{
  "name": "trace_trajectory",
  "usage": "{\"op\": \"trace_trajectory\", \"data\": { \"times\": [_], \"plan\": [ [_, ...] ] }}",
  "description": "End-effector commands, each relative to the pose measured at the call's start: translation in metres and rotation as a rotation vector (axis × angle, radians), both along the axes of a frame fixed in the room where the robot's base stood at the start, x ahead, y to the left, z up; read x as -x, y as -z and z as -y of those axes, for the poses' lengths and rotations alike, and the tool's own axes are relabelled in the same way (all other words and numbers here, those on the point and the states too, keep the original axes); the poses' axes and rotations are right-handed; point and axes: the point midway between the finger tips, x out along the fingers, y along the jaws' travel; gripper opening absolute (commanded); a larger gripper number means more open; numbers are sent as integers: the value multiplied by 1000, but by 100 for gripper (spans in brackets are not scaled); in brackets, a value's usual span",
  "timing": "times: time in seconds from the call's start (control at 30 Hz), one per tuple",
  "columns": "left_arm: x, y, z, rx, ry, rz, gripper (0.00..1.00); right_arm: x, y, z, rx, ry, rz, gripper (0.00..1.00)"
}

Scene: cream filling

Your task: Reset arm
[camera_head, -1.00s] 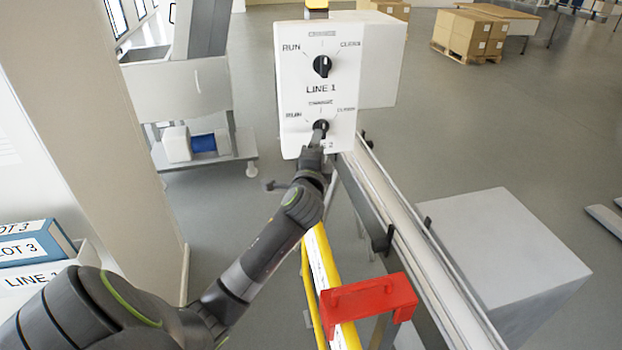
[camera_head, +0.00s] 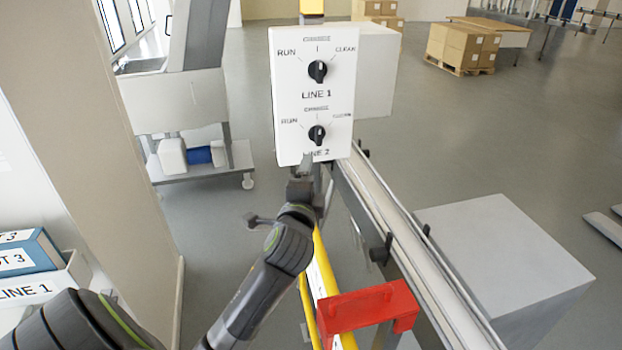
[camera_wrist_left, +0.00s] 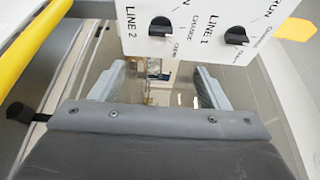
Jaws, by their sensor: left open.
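My left gripper (camera_head: 304,172) is at the lower edge of the white control panel (camera_head: 283,110), below the LINE 2 knob (camera_head: 317,134) and apart from it. In the left wrist view its two fingers (camera_wrist_left: 162,85) are spread with nothing between them. The black LINE 2 knob (camera_wrist_left: 160,32) also shows there, above the fingers. The LINE 1 knob (camera_head: 317,70) is higher on the panel. Both knobs look roughly upright, towards the middle mark between RUN and the right-hand label. My right gripper is in neither view.
A conveyor rail (camera_head: 390,210) runs from beside the panel towards the lower right, with a grey box (camera_head: 505,235) to its right. A red bracket (camera_head: 370,308) and yellow rail (camera_head: 322,270) are close to my left arm. A beige pillar (camera_head: 90,150) stands at left.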

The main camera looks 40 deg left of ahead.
Motion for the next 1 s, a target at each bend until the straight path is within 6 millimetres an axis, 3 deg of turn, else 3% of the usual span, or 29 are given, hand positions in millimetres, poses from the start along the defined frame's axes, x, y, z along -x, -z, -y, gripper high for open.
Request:
{"op": "trace_trajectory", "data": {
  "times": [0.27,0.37,0.43,0.57,0.7,0.83,1.0],
  "plan": [
    [1,2,0,6,0,-3,69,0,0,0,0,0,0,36],
    [9,19,-2,70,-6,-28,69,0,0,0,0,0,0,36],
    [24,43,-3,173,-17,-64,69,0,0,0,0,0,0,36],
    [74,110,-1,476,-86,-173,69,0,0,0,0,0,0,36],
    [145,175,10,818,-227,-294,69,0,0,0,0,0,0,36],
    [205,211,24,1054,-377,-379,69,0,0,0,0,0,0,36],
    [271,237,43,1274,-572,-461,69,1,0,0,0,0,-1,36]
  ]
}}
